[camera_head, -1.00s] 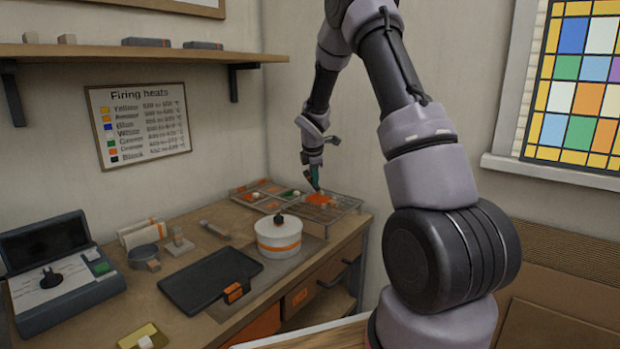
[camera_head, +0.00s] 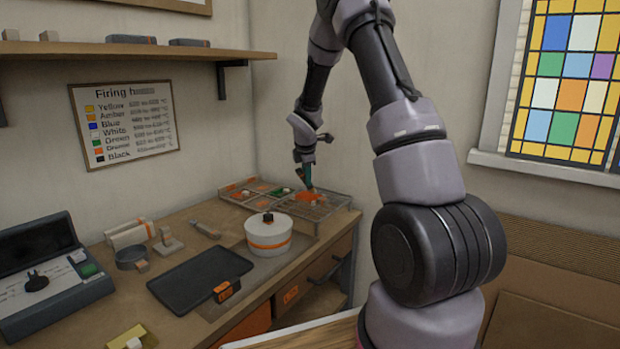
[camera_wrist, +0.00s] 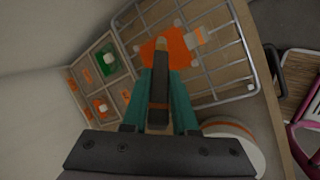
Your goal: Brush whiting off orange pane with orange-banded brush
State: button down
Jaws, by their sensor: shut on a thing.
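My gripper (camera_head: 305,177) is shut on a brush (camera_wrist: 158,88), seen between the teal fingers in the wrist view.
A divided tray (camera_wrist: 104,78) with green and orange pieces stands left of the rack. A white pot (camera_head: 268,236) with an orange band is in front of it. A black tray (camera_head: 200,278) lies on the bench. The wall is close behind the rack.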

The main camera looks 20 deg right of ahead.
jog(key=shift+w+a, duration=0.7)
jog(key=shift+w, duration=0.25)
jog(key=shift+w+a, duration=0.65)
jog(key=shift+w, duration=0.25)
jog(key=shift+s+d, duration=0.65)
jog(key=shift+s, duration=0.25)
jog(key=shift+s+d, duration=0.6)
jog(key=shift+s, duration=0.35)
jog(key=shift+s+d, duration=0.65)
jog(key=shift+s, duration=0.25)
jog(key=shift+r, duration=2.5)
jog(key=shift+w+r, duration=0.1)
notch_tip(320, 180, up, 11)
